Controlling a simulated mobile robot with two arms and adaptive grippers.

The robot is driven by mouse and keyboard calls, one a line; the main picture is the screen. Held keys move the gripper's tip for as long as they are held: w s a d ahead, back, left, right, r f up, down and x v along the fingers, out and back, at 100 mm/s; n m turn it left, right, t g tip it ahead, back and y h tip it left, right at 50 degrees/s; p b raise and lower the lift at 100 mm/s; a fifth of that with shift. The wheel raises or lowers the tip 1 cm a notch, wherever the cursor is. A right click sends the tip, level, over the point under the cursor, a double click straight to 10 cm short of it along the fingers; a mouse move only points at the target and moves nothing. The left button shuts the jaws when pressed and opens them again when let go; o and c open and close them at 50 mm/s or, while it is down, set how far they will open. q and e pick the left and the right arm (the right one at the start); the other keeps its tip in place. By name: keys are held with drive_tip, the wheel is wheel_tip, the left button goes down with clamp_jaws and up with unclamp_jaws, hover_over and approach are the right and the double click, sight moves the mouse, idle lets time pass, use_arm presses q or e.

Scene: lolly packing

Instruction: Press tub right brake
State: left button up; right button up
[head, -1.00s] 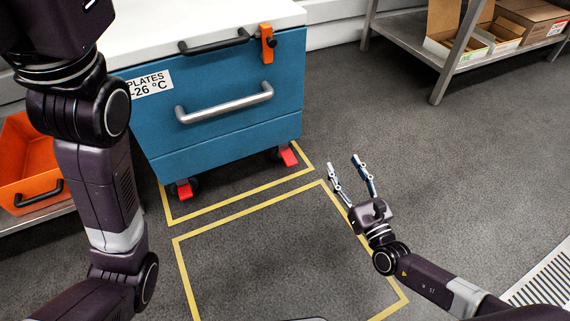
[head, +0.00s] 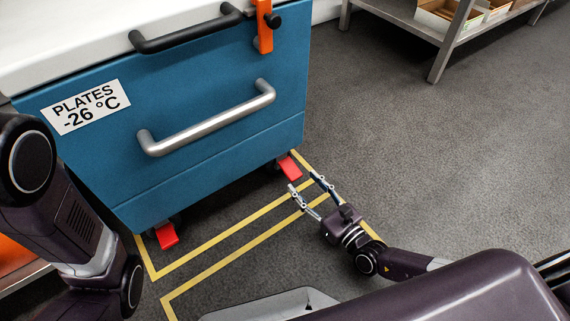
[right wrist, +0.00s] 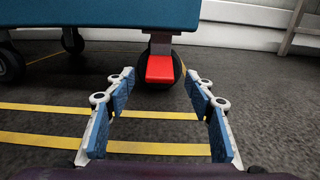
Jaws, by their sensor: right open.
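The tub (head: 215,130) is a blue chest on casters with a white lid and a label reading "PLATES -26 °C". Its right brake (head: 290,168) is a red pedal over the right caster; it also shows in the right wrist view (right wrist: 160,69), centred beyond my fingers. The left brake (head: 167,236) is a matching red pedal. My right gripper (head: 304,186) is open and empty, low over the floor, just short of the right brake and apart from it. Its two fingers (right wrist: 160,98) frame the pedal in the wrist view. My left arm shows at the left, its gripper out of view.
Yellow floor tape (head: 215,243) runs in front of the tub. A silver handle (head: 207,118) and an orange latch (head: 264,28) are on the tub's front. A metal shelf (head: 445,45) with boxes stands at the back right. The floor right of the tub is clear.

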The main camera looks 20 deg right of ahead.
sight(292, 170)
drive_tip(key=b+x, duration=0.2)
drive_tip(key=x, duration=0.3)
drive_tip(key=shift+w+a, duration=0.1)
drive_tip(key=shift+w, duration=0.05)
drive_tip(key=shift+b+x, duration=0.4)
drive_tip(key=shift+x, duration=0.4)
drive_tip(key=shift+c, duration=0.6)
clamp_jaws()
